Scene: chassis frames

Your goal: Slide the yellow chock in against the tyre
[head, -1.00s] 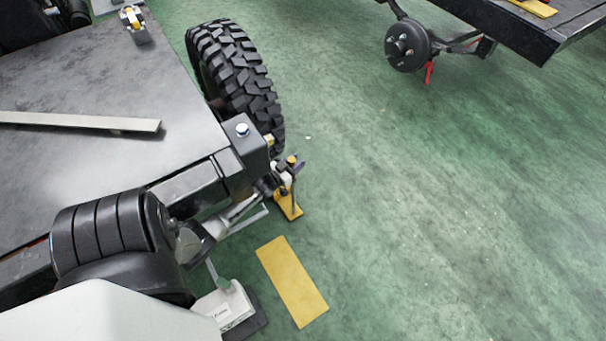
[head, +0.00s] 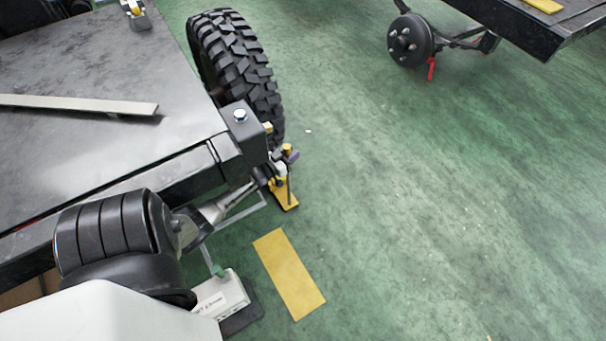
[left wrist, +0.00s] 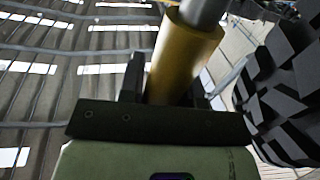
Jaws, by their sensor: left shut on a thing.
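The yellow chock (head: 288,201) sits on the green floor just in front of the near lower side of the black knobbly tyre (head: 234,65). An upright post with a yellow top rises from it. My left gripper (head: 279,172) is shut at this post, low beside the frame corner. In the left wrist view a yellow cylinder (left wrist: 178,62) on a grey rod stands between my fingers, and the tyre (left wrist: 275,95) is close at right. My gripper and the frame corner partly hide the chock, so I cannot tell whether it touches the tyre. My right gripper is not in view.
A black flat deck (head: 90,110) with a pale bar (head: 80,104) on it fills the left. A flat yellow plate (head: 289,274) lies on the floor near the chock. A second chassis with a bare hub (head: 409,41) stands at upper right. The floor between is clear.

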